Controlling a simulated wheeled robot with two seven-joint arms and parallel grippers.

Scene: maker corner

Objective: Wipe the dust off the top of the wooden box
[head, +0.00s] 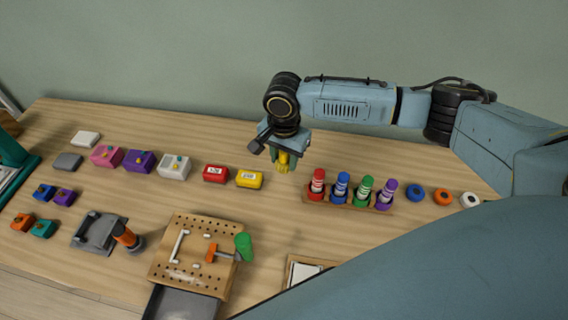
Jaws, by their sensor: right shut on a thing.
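My right gripper (283,150) is shut on a small yellow thing (284,162), above the back middle of the table. A bit of green shows beside the yellow; the gripper hides the rest, so I cannot tell what it is. A light wooden block or board with rows of holes (160,262) sits at the front middle; it may be the wooden box. White pieces and an orange-headed tool lie on it, and a whitish patch (181,275) shows near its front. A green cylinder (243,246) is at its right edge. My left gripper is not in view.
Coloured boxes (140,161) line the back left. A wooden rack (345,207) with several coloured bottles stands right of my gripper, then coloured rings (441,197). A grey stand (93,232) and an orange-handled tool (126,237) are left. My arm hides the front right.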

